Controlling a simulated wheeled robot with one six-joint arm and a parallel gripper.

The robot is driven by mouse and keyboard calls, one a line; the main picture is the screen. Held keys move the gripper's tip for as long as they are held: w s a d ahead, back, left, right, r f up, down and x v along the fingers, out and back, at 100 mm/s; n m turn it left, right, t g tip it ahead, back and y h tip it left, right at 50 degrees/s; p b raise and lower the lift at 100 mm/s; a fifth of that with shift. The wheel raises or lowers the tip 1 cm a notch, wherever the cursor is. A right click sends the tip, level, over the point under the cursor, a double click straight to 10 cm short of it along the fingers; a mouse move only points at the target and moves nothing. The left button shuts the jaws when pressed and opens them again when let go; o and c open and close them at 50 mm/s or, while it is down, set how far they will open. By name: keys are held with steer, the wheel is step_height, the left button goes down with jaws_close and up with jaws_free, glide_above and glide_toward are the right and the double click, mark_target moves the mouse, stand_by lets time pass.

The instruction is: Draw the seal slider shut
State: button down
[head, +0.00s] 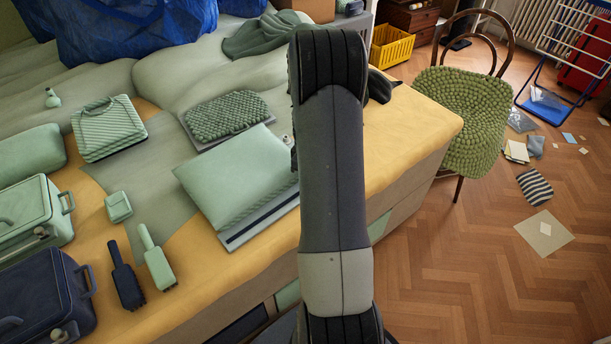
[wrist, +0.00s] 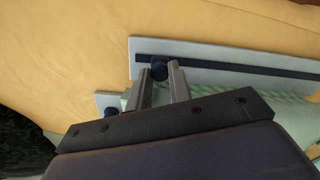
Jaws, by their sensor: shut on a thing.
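The seal slider (wrist: 160,71) is a small dark blue round knob in the wrist view. It sits at the left end of a dark line along a pale grey strip (wrist: 215,50). My gripper (wrist: 162,76) has its two grey fingers on either side of the knob and is shut on it. In the head view, a plump pale green bag (head: 235,178) lies on the bed with the strip (head: 262,222) along its front edge. My arm hides the slider and my gripper there.
A second dark knob (wrist: 111,112) on a small pale piece is left of my fingers. A knobbly green folded item (head: 227,115) lies behind the bag. The yellow bed cover (head: 425,120) is clear at right.

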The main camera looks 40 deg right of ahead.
steer(key=c, duration=1.3)
jaws_free()
steer(key=shift+d, duration=0.15)
step_height(320, 180, up, 11)
steer(key=shift+f, duration=0.1)
steer(key=f, duration=0.7)
steer(key=a+f, duration=0.1)
steer(key=f, duration=0.3)
steer(key=shift+a+r, duration=0.1)
steer(key=shift+a, duration=0.4)
steer(key=shift+s, duration=0.1)
